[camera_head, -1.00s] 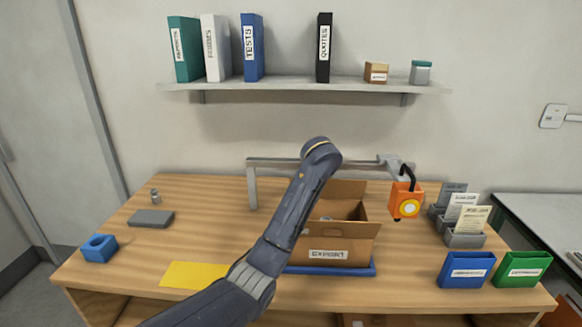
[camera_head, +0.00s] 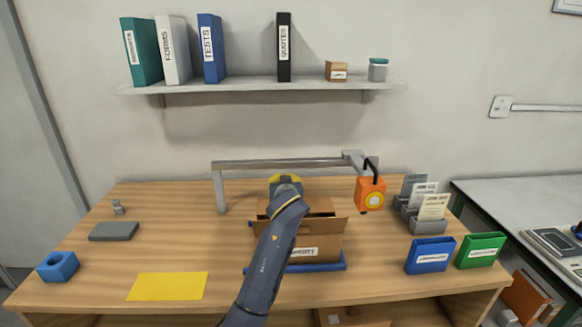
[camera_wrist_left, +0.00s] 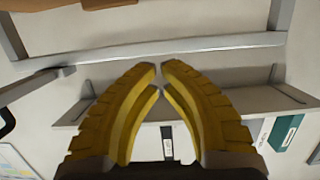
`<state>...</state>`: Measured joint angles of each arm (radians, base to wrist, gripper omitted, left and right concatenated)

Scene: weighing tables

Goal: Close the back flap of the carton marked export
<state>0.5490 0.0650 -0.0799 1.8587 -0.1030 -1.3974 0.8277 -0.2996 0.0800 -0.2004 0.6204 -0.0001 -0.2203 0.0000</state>
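The open brown carton marked export (camera_head: 325,252) stands on a blue mat (camera_head: 330,267) at the middle of the table. Its label faces front and is partly covered by my left arm. The back flap (camera_head: 318,204) rises at the rear and seems to lean inward; its left part is hidden behind my wrist. My left gripper (camera_head: 285,180) is above the rear of the carton. In the left wrist view its yellow fingers (camera_wrist_left: 160,66) come together at the tips with nothing between them. Brown cardboard (camera_wrist_left: 90,4) shows at that view's top edge. My right gripper is out of view.
A grey metal frame (camera_head: 270,165) crosses close behind the gripper, with an orange block (camera_head: 370,194) hanging at its right end. Card holders (camera_head: 425,212) and blue (camera_head: 430,256) and green (camera_head: 481,250) bins stand right.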

